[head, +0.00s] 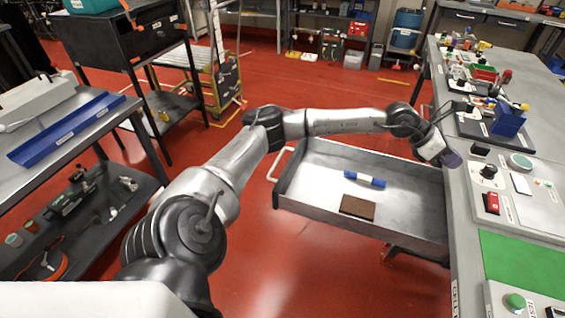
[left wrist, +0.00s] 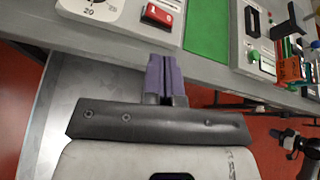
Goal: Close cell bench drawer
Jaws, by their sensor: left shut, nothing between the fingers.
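The cell bench drawer (head: 330,205) stands pulled out from the left side of the long grey bench (head: 470,255) in the head view. Its pale bar handle (head: 283,163) is at the far left end, away from the bench. My left arm reaches across behind the drawer. My left gripper (head: 451,159) is at the bench edge, above the drawer's bench-side end and well away from the handle. Its purple fingers (left wrist: 165,78) are together and empty in the left wrist view. My right gripper is not in view.
The bench top holds a panel with a red switch (head: 491,203), a green mat (head: 520,266) and a blue holder (head: 508,119). A side table with a blue tray (head: 67,130) stands at left. Red floor is clear beyond the drawer's handle end.

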